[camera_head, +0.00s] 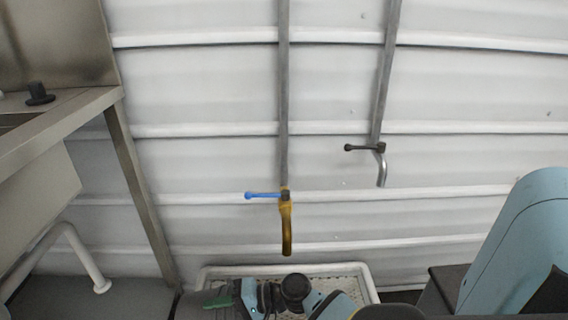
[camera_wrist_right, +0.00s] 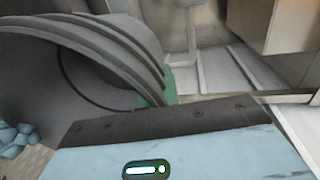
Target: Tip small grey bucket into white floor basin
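The white floor basin (camera_head: 285,269) stands by the wall at the bottom centre of the head view. My right arm covers part of its mesh-patterned inside. My right gripper (camera_head: 218,299), with green at its end, is over the basin's left part. In the right wrist view the small grey bucket (camera_wrist_right: 95,50) fills the left, close against my gripper, its ribbed side curving past a green part (camera_wrist_right: 172,86). The bucket looks tilted and held; the finger contact is mostly hidden. Blue lumps (camera_wrist_right: 17,138) lie below it at the lower left. My left gripper is not in view.
A steel sink table (camera_head: 60,130) with a leg and a white pipe (camera_head: 85,258) stands at the left. A yellow tap (camera_head: 287,230) with a blue lever hangs above the basin. A second tap (camera_head: 381,165) is further right on the wall.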

